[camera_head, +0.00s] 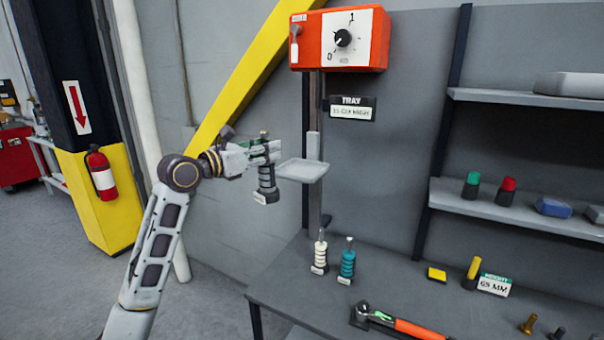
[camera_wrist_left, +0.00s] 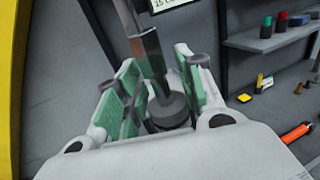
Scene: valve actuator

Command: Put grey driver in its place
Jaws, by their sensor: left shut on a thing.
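The grey driver (camera_head: 267,183) is a dark grey ribbed handle with a pale tag near its bottom. My left gripper (camera_head: 266,150) is shut on its upper part and holds it roughly upright in the air, left of the small wall tray (camera_head: 303,170). In the left wrist view, the driver's round grey part (camera_wrist_left: 170,110) sits between the green pads of the gripper (camera_wrist_left: 155,100). A white driver (camera_head: 319,252) and a teal driver (camera_head: 347,263) stand upright on the workbench, below and to the right. My right gripper is out of view.
The grey workbench (camera_head: 290,275) carries a hammer (camera_head: 395,325), a yellow block (camera_head: 437,274) and a yellow cylinder (camera_head: 473,268). Shelves (camera_head: 510,212) are at right. Open air lies below the driver.

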